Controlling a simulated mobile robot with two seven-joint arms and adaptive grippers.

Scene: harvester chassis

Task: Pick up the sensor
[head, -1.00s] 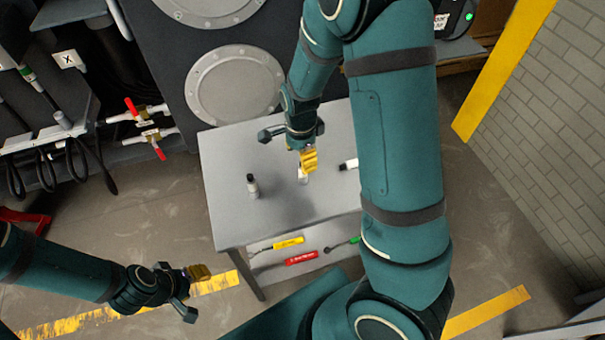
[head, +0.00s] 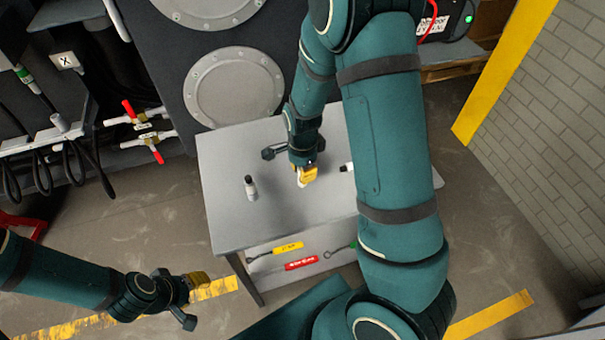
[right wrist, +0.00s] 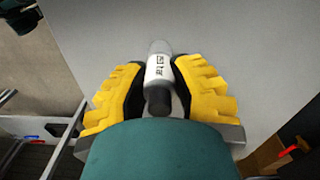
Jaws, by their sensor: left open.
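A white cylindrical sensor with dark lettering and a black end (right wrist: 160,70) is between the yellow fingers of my right gripper (right wrist: 160,82) in the right wrist view. The fingers are close along both its sides; I cannot tell whether they touch it. In the head view my right gripper (head: 301,176) is low over the middle of the grey table (head: 225,222) and mostly hides this sensor. My left gripper (head: 198,284) is open and empty, over the floor left of the table.
Another (head: 346,167) is partly hidden behind my right arm. Tools with yellow (head: 288,248) and red (head: 301,263) handles lie on a lower shelf. A dark panel with round plates (head: 233,88) is behind the table.

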